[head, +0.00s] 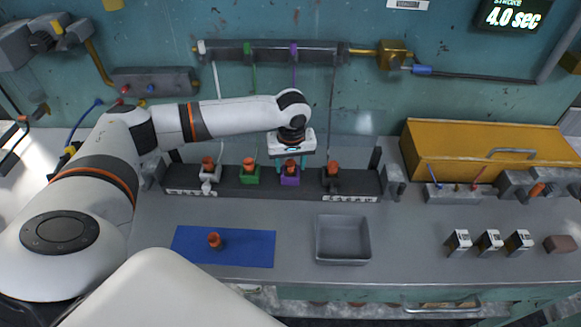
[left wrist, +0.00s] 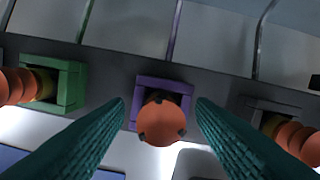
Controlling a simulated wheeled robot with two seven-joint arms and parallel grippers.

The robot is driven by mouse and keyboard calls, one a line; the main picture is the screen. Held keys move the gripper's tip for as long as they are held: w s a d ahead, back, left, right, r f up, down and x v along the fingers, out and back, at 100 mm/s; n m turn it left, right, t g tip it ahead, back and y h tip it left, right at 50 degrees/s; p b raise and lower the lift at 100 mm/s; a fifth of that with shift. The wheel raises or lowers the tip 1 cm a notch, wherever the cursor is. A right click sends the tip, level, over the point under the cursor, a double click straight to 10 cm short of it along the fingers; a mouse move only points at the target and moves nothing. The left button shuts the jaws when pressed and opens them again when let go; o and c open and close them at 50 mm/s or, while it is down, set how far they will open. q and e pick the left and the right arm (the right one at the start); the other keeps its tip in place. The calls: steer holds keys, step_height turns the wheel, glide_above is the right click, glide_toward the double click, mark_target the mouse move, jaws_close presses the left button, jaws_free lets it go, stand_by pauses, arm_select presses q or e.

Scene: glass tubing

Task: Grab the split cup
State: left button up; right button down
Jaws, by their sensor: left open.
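An orange cup (head: 291,165) stands in a purple holder (head: 290,180) on the dark rack. In the left wrist view the cup (left wrist: 161,122) lies between my fingertips, with small dark notches at its edge. My left gripper (head: 291,159) is above the purple holder, pointing down; its teal fingers (left wrist: 160,104) are open on either side of the cup, with gaps. Which one is split cannot be told. My right gripper is out of view.
A grey bin (head: 343,258) stands on the counter in front of the rack (head: 225,185). The blue mat (head: 190,245) lies to its left. A yellow box (head: 480,152) and several small white-and-black blocks are at right. Thin tubes rise behind the holders.

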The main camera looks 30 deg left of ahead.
arm_select(q)
steer(key=c, duration=1)
steer(key=shift+c, duration=0.2)
